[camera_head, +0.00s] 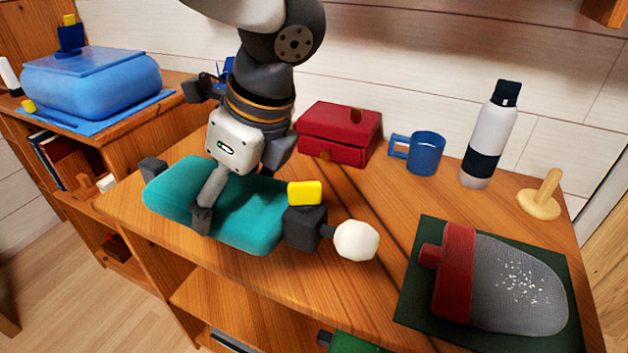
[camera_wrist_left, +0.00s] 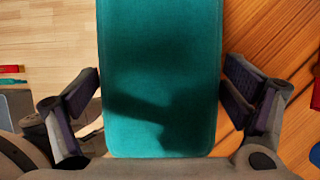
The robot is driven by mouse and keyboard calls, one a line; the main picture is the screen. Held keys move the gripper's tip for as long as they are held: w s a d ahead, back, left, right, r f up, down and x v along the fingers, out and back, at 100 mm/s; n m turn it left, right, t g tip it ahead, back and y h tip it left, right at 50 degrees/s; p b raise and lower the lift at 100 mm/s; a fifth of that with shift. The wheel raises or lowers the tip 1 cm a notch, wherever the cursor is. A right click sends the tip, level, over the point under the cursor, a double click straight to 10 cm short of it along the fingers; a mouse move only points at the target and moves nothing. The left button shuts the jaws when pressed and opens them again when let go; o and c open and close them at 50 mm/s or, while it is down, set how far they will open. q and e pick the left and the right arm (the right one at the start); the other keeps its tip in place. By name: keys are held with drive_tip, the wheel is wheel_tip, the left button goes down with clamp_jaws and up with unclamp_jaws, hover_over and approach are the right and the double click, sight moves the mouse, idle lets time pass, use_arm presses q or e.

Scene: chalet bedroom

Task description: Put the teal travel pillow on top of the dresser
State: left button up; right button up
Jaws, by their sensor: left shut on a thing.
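The teal travel pillow (camera_head: 262,212) is a long rounded block at the front left edge of the wooden dresser top (camera_head: 385,290). My left gripper (camera_head: 205,205) comes down over it from above and is shut on it. In the left wrist view the pillow (camera_wrist_left: 160,60) fills the space between the two finger pads, with pale floor to its left and wood to its right. It lies level across the front edge; I cannot tell whether it touches the wood. My right gripper is not in view.
A dark block with a yellow top (camera_head: 305,193) and white knob (camera_head: 356,241) is at the pillow's right end. Behind stand a red box (camera_head: 340,130), blue mug (camera_head: 425,153) and bottle (camera_head: 490,135). A grey-and-red mitt (camera_head: 500,285) lies on a green mat (camera_head: 418,300) at right.

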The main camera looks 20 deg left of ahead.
use_arm(q)
drive_tip(key=shift+s+a+f, duration=0.1)
drive_tip(key=shift+s+f, duration=0.05)
drive_tip(key=shift+s, duration=0.05)
drive_tip(key=shift+w+a+f, duration=0.1)
drive_tip(key=shift+a+f, duration=0.05)
drive_tip(key=shift+f, duration=0.05)
drive_tip(key=w+a+f, duration=0.1)
drive_tip(key=w+f, duration=0.2)
drive_tip(key=w, duration=0.1)
drive_tip(key=w+a+f+b, duration=0.1)
drive_tip(key=w+f, duration=0.1)
drive_tip(key=w, duration=0.2)
drive_tip(key=w+a+f, duration=0.2)
drive_tip(key=w+f, duration=0.1)
drive_tip(key=w, duration=0.1)
drive_tip(key=shift+w+a+f+b, duration=0.1)
drive_tip(key=shift+w+f+b, duration=0.05)
drive_tip(key=shift+f+b, duration=0.2)
drive_tip(key=shift+w+a+f, duration=0.1)
drive_tip(key=shift+w+f, duration=0.05)
drive_tip(key=shift+f, duration=0.7)
drive_tip(key=shift+w+f, duration=0.15)
drive_tip(key=shift+f, duration=0.7)
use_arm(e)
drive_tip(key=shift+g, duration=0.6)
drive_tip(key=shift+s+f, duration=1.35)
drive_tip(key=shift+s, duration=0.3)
